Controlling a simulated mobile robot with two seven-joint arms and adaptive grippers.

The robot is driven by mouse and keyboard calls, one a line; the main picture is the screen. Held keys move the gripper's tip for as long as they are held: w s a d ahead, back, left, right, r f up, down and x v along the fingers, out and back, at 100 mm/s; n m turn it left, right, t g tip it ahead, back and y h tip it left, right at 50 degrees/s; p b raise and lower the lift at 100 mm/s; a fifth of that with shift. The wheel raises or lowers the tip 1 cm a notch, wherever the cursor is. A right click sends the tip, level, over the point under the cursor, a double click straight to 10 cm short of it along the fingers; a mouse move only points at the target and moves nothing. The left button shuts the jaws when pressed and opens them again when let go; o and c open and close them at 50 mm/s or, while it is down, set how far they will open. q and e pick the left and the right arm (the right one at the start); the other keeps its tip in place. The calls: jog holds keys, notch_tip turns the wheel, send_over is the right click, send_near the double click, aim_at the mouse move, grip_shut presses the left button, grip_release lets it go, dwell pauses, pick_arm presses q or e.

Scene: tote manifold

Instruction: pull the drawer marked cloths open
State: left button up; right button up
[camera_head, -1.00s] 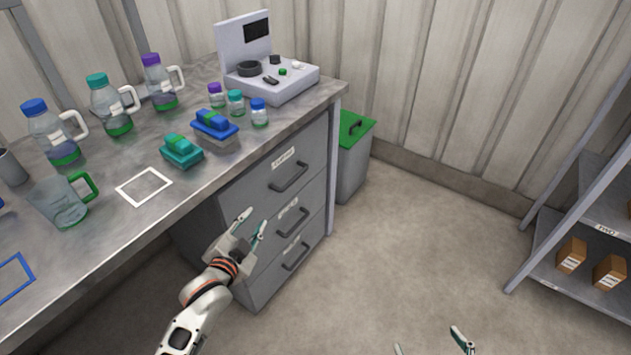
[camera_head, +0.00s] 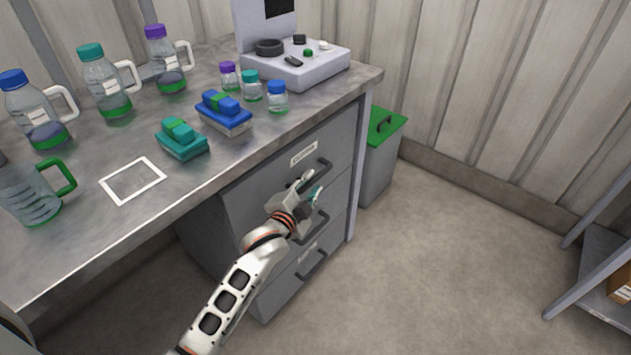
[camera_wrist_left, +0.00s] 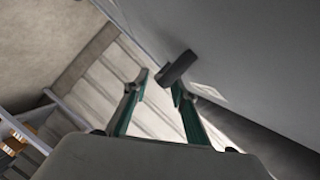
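A grey drawer unit stands under the bench, with a top drawer (camera_head: 262,178), a middle drawer and a bottom drawer, all closed. Each has a dark bar handle and a pale label. The top label (camera_head: 303,153) is too small to read surely, so I cannot tell which drawer is marked cloths. My left gripper (camera_head: 312,187) is open at the drawer fronts, just below the top handle (camera_head: 322,168), and partly covers the middle drawer. In the left wrist view, a dark handle (camera_wrist_left: 177,68) lies just beyond the open fingertips (camera_wrist_left: 160,84). My right gripper is out of view.
The metal bench (camera_head: 75,232) above carries bottles, a jug, sponges, small jars and a scale-like device (camera_head: 295,66). A green-lidded bin (camera_head: 380,150) stands right of the drawers. Floor (camera_head: 430,270) in front is clear; a shelf rack (camera_head: 600,265) stands at far right.

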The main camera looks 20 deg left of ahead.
pick_arm(q)
jog(key=shift+x, duration=1.2)
grip_shut()
jog(key=shift+d, duration=0.1)
